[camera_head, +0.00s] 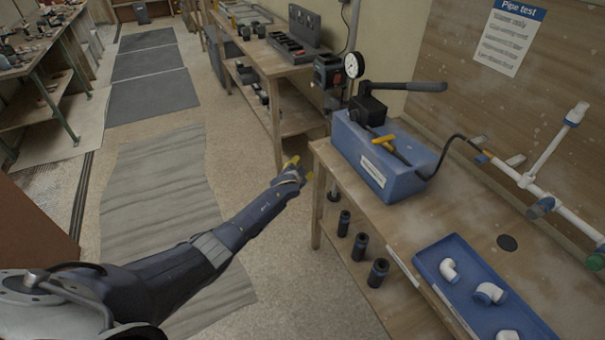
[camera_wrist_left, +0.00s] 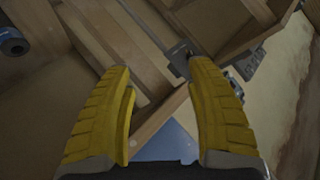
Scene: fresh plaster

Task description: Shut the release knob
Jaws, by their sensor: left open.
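A blue pressure test pump (camera_head: 375,180) stands on the wooden bench, with a black pump head, a long black handle (camera_head: 410,87) and a round white gauge (camera_head: 353,66). A small yellow lever-like part (camera_head: 383,139) sits on its top front; I take it for the release knob, but cannot tell its exact position. My left gripper (camera_head: 299,168) is left of the bench corner, apart from the pump. In the left wrist view its yellow fingers (camera_wrist_left: 160,72) are spread with nothing held between them. My right gripper is in neither view.
A blue tray (camera_head: 433,271) with white pipe fittings lies on the bench (camera_head: 410,295). Black cylinders (camera_head: 360,246) stand below the bench edge. White piping (camera_head: 545,195) runs along the wall, and a black hose (camera_head: 450,145) reaches the pump. The floor left of the bench is open.

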